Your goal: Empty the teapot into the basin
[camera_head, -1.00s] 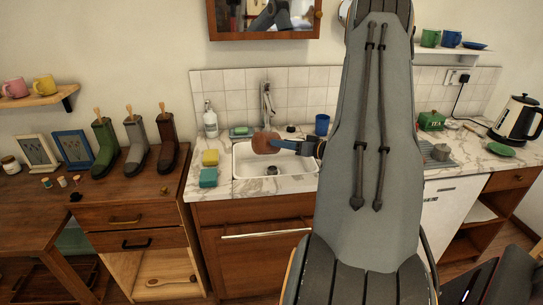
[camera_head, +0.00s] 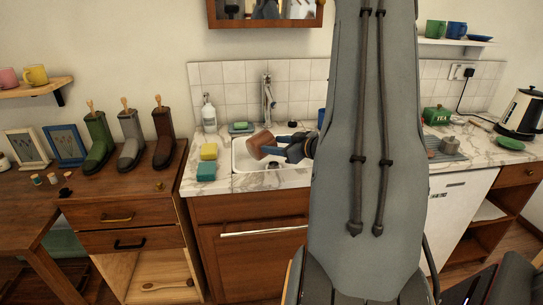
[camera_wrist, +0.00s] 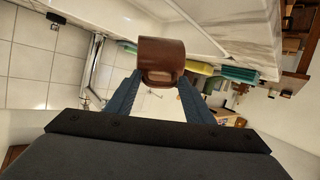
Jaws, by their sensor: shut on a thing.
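The brown teapot (camera_head: 262,145) is held above the left part of the white basin (camera_head: 241,160) in the head view, and it looks tilted. My gripper (camera_head: 273,151) is shut on it from the right. In the wrist view the teapot (camera_wrist: 163,52) sits between the blue fingertips of my gripper (camera_wrist: 160,84), with a lighter patch at its near end. The white basin (camera_wrist: 195,28) shows beyond it. No liquid can be made out. My arm hides the right part of the basin in the head view.
A chrome tap (camera_head: 267,95) stands behind the basin. Yellow (camera_head: 208,152) and teal (camera_head: 206,171) sponges lie left of it, with a soap bottle (camera_head: 209,114) behind. A blue cup (camera_head: 321,118) is partly hidden by my arm. The counter front is clear.

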